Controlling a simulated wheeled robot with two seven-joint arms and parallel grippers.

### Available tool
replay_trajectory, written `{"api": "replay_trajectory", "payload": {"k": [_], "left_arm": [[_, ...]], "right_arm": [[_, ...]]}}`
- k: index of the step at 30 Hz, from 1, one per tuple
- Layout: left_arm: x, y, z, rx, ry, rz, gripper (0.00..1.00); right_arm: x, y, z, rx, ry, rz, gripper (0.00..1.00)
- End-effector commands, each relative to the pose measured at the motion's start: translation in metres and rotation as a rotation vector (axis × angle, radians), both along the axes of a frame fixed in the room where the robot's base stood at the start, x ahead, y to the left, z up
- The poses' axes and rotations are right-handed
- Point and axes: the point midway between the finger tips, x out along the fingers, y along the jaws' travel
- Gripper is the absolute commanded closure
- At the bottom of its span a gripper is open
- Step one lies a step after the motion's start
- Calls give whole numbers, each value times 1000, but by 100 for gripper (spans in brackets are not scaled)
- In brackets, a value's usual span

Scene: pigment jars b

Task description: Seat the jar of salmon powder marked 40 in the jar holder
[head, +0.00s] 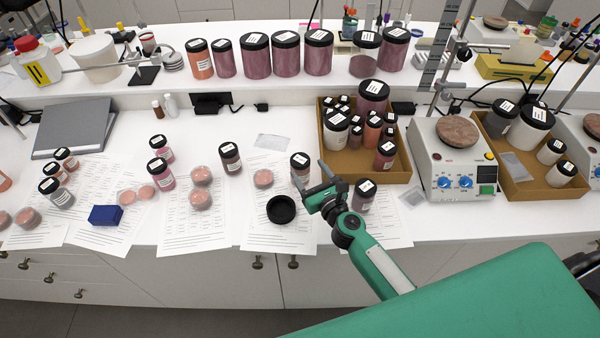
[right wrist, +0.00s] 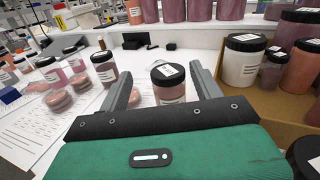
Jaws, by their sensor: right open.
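A black-lidded jar of pinkish salmon powder (head: 300,169) stands upright on a paper sheet. It shows between my right gripper's fingers in the right wrist view (right wrist: 169,88); its mark is too small to read. My right gripper (head: 311,172) is open, with its two grey fingers (right wrist: 160,74) pointing toward this jar; I cannot tell whether they touch it. The round black jar holder (head: 281,209) lies on the sheet to the left of the gripper and looks empty. My left gripper is not in view.
Another black-lidded jar (head: 363,195) stands just right of my right gripper. A cardboard tray (head: 345,166) full of jars is behind it, beside a hotplate (head: 452,165). Pink powder dishes (head: 263,179) and a jar (head: 230,158) stand to the left.

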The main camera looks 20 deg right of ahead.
Motion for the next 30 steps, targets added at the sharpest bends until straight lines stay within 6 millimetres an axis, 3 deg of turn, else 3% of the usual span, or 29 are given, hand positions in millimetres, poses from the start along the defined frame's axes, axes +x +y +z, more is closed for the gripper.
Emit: {"api": "replay_trajectory", "payload": {"k": [5, 21, 30], "left_arm": [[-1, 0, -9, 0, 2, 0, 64], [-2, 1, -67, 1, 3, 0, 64], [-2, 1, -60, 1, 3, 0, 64]], "right_arm": [[4, -7, -16, 63, 24, -34, 34], [4, -6, -89, 60, 24, -32, 34], [24, -3, -83, 58, 20, -31, 34]]}}
